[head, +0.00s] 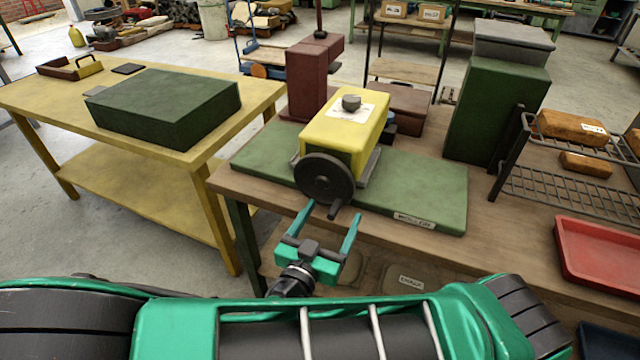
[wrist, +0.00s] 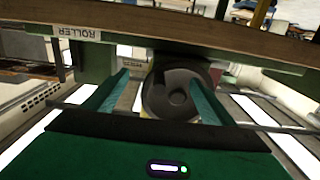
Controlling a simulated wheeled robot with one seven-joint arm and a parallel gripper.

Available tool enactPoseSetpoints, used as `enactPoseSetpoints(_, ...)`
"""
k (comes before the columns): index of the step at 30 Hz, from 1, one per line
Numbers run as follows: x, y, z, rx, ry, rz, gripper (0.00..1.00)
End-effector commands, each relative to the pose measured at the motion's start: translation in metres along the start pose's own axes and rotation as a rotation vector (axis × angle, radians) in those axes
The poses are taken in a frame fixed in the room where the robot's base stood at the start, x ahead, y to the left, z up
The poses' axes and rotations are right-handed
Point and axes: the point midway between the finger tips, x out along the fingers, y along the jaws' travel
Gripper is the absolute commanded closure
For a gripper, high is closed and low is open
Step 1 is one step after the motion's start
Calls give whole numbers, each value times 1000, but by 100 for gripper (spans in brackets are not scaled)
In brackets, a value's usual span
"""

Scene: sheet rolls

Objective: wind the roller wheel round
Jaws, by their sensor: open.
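The roller wheel (head: 322,172) is a dark round disc on the front of a yellow machine box (head: 345,130). A short dark handle (head: 335,211) sticks out from the wheel's lower part toward me. My gripper (head: 331,212) is open just in front of the wheel, its two green fingers apart and the handle between their tips. I cannot tell whether either finger touches the handle. Nothing is held.
The machine stands on a green base plate (head: 425,195) on a wooden bench (head: 500,240). A red tray (head: 600,255) and a wire rack (head: 560,185) are on the right. A yellow table (head: 225,150) with a dark green block (head: 160,105) stands left, across a floor gap.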

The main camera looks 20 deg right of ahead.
Motion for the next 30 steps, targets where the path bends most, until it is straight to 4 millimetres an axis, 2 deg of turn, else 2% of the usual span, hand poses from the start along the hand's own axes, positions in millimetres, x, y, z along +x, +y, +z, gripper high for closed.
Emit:
enactPoseSetpoints(24,-70,0,0,1,-1,-2,22)
enactPoseSetpoints(30,-78,0,0,-1,-1,-1,22)
